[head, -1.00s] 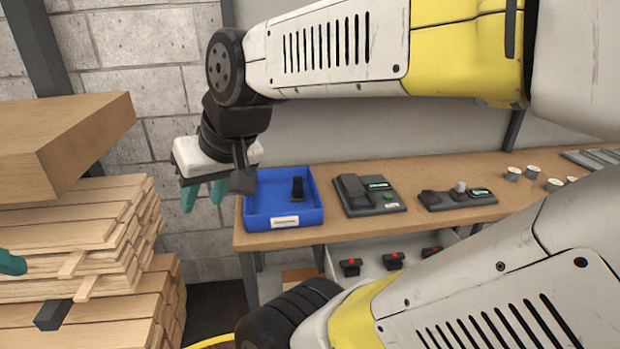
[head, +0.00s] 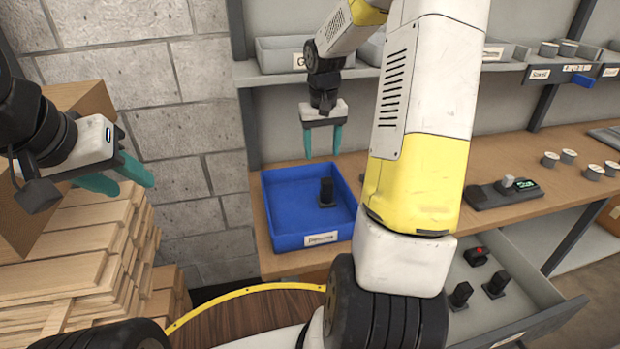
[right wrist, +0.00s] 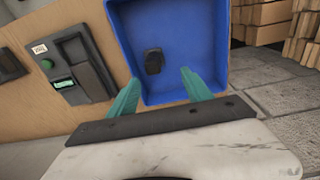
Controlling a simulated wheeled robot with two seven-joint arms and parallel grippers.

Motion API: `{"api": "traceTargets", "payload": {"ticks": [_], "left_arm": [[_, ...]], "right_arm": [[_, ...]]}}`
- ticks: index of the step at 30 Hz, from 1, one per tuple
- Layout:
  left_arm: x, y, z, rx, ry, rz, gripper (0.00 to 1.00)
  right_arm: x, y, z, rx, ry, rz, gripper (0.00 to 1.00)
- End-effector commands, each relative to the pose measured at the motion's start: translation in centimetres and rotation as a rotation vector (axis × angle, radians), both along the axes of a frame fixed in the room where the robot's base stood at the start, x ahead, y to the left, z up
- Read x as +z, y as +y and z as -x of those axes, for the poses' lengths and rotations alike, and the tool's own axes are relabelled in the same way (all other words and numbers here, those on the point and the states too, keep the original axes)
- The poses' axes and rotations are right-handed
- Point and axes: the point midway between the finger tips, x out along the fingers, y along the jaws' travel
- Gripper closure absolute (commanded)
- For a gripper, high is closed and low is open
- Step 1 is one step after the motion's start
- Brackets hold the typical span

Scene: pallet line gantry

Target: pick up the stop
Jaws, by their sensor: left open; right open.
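The stop is probably the small black piece (head: 326,191) with an upright block on a flat foot. It stands in the blue bin (head: 282,238) on the bench, toward the bin's right side. My right gripper (head: 323,155) is open and empty, pointing down above the back of the bin. In the right wrist view the black piece (right wrist: 154,62) shows just beyond the open fingertips (right wrist: 160,80), apart from them. My left gripper (head: 132,185) is open and empty at the left, near the stacked boards.
Stacked boards (head: 85,240) stand at the left. A shelf with grey bins (head: 275,58) hangs above the bench (head: 490,150). A black device (head: 505,192) and several pale cups sit to the right. An open drawer (head: 520,310) below holds black pieces, one with a red top.

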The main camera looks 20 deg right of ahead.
Motion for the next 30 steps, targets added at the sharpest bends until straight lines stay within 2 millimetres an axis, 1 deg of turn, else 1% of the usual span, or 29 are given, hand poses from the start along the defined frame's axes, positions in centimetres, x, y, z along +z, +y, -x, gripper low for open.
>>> {"api": "traceTargets", "payload": {"ticks": [1, 3, 6, 17, 24, 27, 30], "left_arm": [[0.0, 0.0, 0.0, 0.0, 0.0, 0.0, 0.58], [0.0, 0.0, 0.0, 0.0, 0.0, 0.0, 0.58], [0.0, 0.0, 0.0, 0.0, 0.0, 0.0, 0.58], [0.0, 0.0, 0.0, 0.0, 0.0, 0.0, 0.58], [0.0, 0.0, 0.0, 0.0, 0.0, 0.0, 0.58], [0.0, 0.0, 0.0, 0.0, 0.0, 0.0, 0.58], [0.0, 0.0, 0.0, 0.0, 0.0, 0.0, 0.58]], "right_arm": [[-1.7, -0.7, -0.7, -0.012, 0.023, -0.01, 0.42], [-3.3, -1.3, -1.5, -0.021, 0.042, -0.017, 0.42], [-4.8, -2.0, -2.1, -0.031, 0.059, -0.024, 0.42], [-8.7, -2.3, -2.3, -0.037, 0.069, -0.029, 0.42], [-12.2, -2.6, -2.0, -0.036, 0.069, -0.03, 0.42], [-13.2, -2.6, -2.0, -0.036, 0.068, -0.029, 0.42], [-13.5, -2.6, -2.0, -0.036, 0.066, -0.029, 0.42]]}}
